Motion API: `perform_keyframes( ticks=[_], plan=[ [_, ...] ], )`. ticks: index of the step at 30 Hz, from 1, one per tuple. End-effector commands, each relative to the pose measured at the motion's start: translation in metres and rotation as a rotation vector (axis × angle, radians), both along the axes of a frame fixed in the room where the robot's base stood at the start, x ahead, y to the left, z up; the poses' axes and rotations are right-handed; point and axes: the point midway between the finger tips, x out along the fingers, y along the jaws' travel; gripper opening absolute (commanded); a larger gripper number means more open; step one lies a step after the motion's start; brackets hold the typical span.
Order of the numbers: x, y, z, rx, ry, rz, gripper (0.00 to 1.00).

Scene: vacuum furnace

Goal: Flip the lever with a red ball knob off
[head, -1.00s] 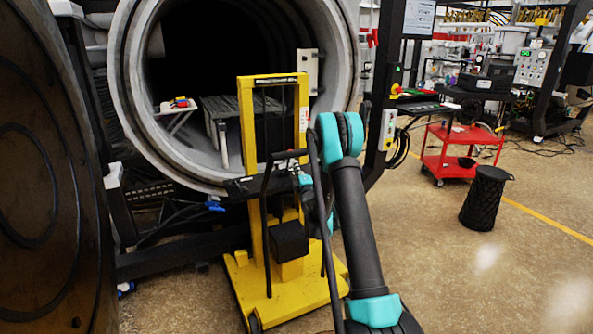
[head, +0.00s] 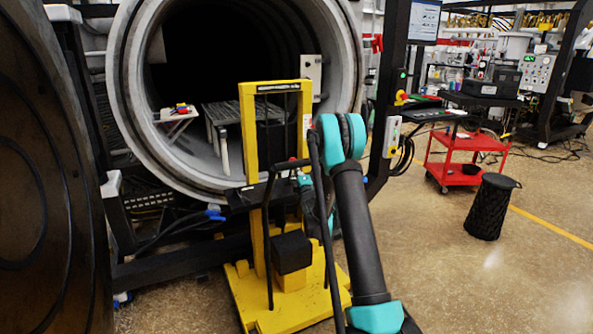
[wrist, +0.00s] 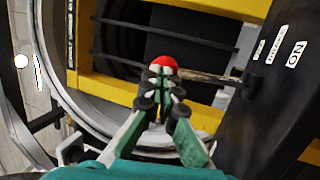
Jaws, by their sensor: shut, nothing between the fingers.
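The red ball knob (wrist: 163,65) shows in the wrist view at the end of a thin lever rod (wrist: 205,77). The rod runs right to a dark panel (wrist: 262,95) with a white "ON" label (wrist: 297,54). My gripper (wrist: 162,80) is shut, its fingertips right at the near side of the knob and partly covering it. Nothing shows between the fingers; whether the tips touch the knob I cannot tell.
The round furnace mouth (head: 130,120) stands open behind the yellow frame, with its big door (head: 50,200) at left. A red cart (head: 468,172) and black bin (head: 490,205) stand at right. The floor between the bin and my arm is clear.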

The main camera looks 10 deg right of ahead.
Motion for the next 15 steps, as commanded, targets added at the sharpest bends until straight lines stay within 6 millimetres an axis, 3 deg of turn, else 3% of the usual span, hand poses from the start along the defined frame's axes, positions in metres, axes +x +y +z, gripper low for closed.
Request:
perform_keyframes(
  ticks=[15],
  plan=[
    [0.062,0.021,0.031,0.0,-0.001,0.001,0.0]
  ],
)
